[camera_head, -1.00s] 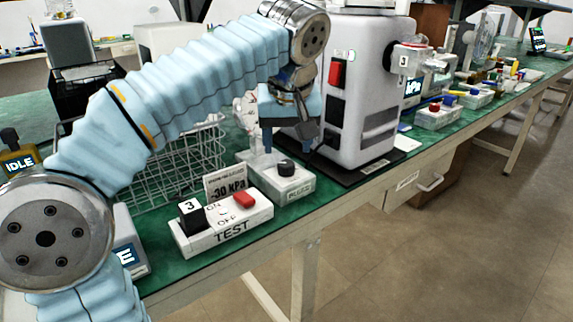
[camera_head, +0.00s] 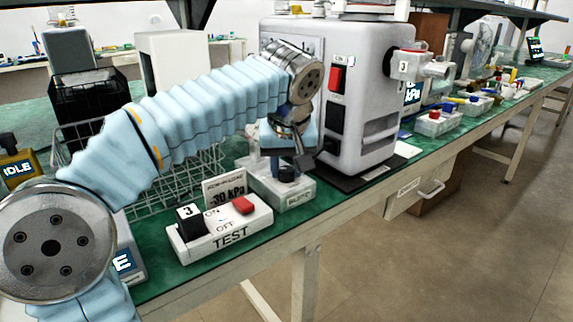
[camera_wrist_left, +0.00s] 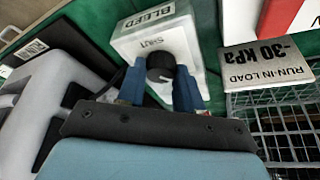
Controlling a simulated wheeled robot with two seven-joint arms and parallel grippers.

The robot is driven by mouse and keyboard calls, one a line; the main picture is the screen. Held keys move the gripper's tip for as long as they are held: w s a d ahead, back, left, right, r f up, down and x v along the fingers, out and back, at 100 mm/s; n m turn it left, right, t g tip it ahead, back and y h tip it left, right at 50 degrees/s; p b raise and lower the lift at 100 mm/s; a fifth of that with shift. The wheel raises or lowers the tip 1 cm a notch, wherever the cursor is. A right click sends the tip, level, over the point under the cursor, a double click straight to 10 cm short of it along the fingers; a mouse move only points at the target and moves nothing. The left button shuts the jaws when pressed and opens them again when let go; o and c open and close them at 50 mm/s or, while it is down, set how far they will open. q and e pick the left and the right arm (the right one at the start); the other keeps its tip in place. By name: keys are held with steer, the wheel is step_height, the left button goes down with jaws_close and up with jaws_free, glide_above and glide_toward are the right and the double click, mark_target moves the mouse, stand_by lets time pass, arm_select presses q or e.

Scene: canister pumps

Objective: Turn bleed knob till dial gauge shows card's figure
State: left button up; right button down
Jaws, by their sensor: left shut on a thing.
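The bleed knob is a black round knob (camera_wrist_left: 160,67) on top of a white block marked BLEED (camera_wrist_left: 155,30). The block also shows in the head view (camera_head: 296,197). My left gripper (camera_head: 287,165) is over the block, pointing down. In the left wrist view its two blue fingers (camera_wrist_left: 159,88) are shut on the knob, one on each side. A white card (camera_head: 225,189) reads -30 kPa and stands beside the block; it also shows upside down in the left wrist view (camera_wrist_left: 266,62). I cannot make out a dial gauge reading. My right gripper is not in view.
A white TEST block (camera_head: 218,232) with a black part marked 3 and a red switch (camera_head: 243,205) sits at the table's front edge. The grey pump (camera_head: 350,120) stands behind the bleed block. A wire basket (camera_head: 150,190) is to the left.

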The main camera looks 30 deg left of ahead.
arm_select(q)
steer(key=shift+c, duration=0.6)
steer(key=shift+m, duration=0.7)
steer(key=o, duration=1)
steer(key=shift+o, duration=0.2)
steer(key=p+v, duration=0.3)
steer(key=v, duration=1)
steer(key=shift+s+a+r+p, duration=0.25)
steer(key=shift+s+r+p, duration=0.05)
steer(key=shift+s+r, duration=0.1)
steer(key=shift+h, duration=0.3)
